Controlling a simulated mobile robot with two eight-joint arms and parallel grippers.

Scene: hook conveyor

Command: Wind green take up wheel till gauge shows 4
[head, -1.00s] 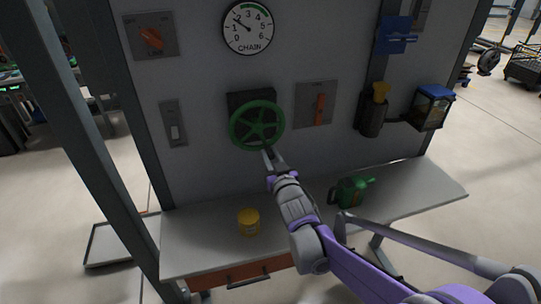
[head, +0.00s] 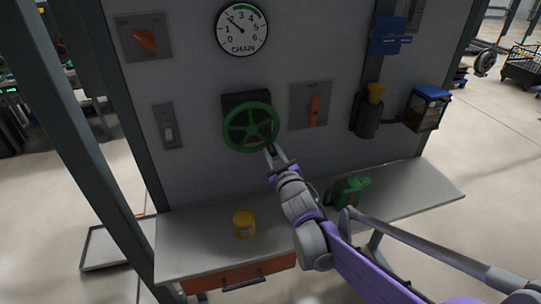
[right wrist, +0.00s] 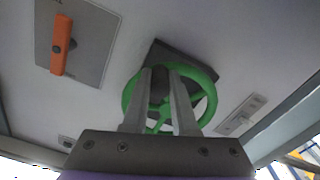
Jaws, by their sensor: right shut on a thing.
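The green wheel (head: 233,143) is mounted on a dark block on the grey panel, facing me. My right gripper (head: 270,149) is at the lower right of its rim and shut on it. In the right wrist view, the two fingers (right wrist: 163,72) reach up across the green wheel (right wrist: 211,104) and hide part of it. The round white CHAIN gauge (head: 242,42) is above the wheel. Its needle points up and left, at about 2; a green band lies along the top near 3 to 4. My left gripper is not in view.
An orange-handled switch (head: 315,108) is right of the wheel, a light switch plate (head: 168,130) left of it. A yellow-topped dark holder (head: 368,116) is further right.

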